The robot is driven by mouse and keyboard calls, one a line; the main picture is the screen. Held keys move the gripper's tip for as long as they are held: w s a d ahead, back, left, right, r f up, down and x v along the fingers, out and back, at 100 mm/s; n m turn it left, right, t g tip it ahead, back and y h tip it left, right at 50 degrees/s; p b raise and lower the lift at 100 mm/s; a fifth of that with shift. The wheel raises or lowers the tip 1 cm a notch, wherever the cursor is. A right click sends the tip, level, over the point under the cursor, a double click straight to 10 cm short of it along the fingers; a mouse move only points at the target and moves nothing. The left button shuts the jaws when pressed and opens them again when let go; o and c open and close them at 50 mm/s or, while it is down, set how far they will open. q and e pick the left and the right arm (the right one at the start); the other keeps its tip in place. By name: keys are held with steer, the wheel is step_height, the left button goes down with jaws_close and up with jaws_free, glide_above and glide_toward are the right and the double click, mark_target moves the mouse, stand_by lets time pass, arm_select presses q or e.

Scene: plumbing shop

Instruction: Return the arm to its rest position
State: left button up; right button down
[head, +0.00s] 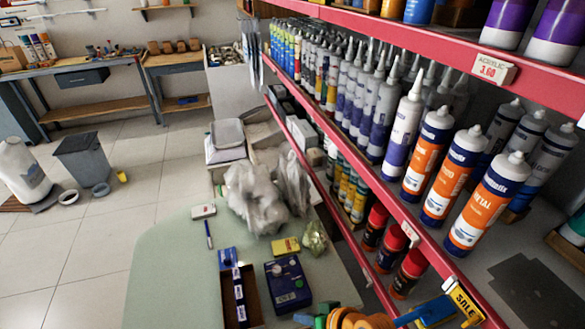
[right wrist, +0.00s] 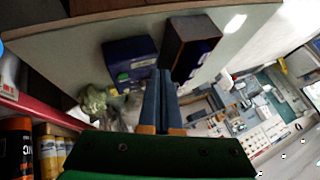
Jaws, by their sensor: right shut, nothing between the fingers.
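My right gripper (head: 303,319) shows only in part at the bottom edge of the head view, just on the near side of the dark blue box, low beside the shelf. In the right wrist view its two blue fingers (right wrist: 165,100) lie together, shut with nothing between them, in front of the green palm (right wrist: 155,152). The fingertips stand apart from the dark blue box (right wrist: 130,60) and the long dark box (right wrist: 190,45). My left gripper is not in view.
A red-edged shelf (head: 345,150) full of cartridges and cans runs along the right. The pale green counter (head: 165,270) holds a dark blue box (head: 288,283), plastic bags (head: 258,195) and small packs. Its left part is clear. A grey bin (head: 84,160) stands on the open floor.

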steer(key=s+d+r+g+h, duration=0.1)
steer(key=s+d+r+h, duration=0.15)
steer(key=s+d, duration=0.4)
steer(key=s+d+r+h, duration=0.1)
steer(key=s+d+h, duration=0.3)
steer(key=s+d, duration=0.3)
step_height(320, 180, down, 21)
steer(key=s+g+b, duration=0.2)
steer(key=b, duration=0.1)
steer(key=s+d+f+b, duration=0.2)
steer(key=s+f, duration=0.9)
steer(key=shift+s+d+g, duration=0.15)
steer(key=shift+d+g, duration=0.2)
steer(key=shift+g, duration=0.05)
steer(key=shift+f, duration=0.1)
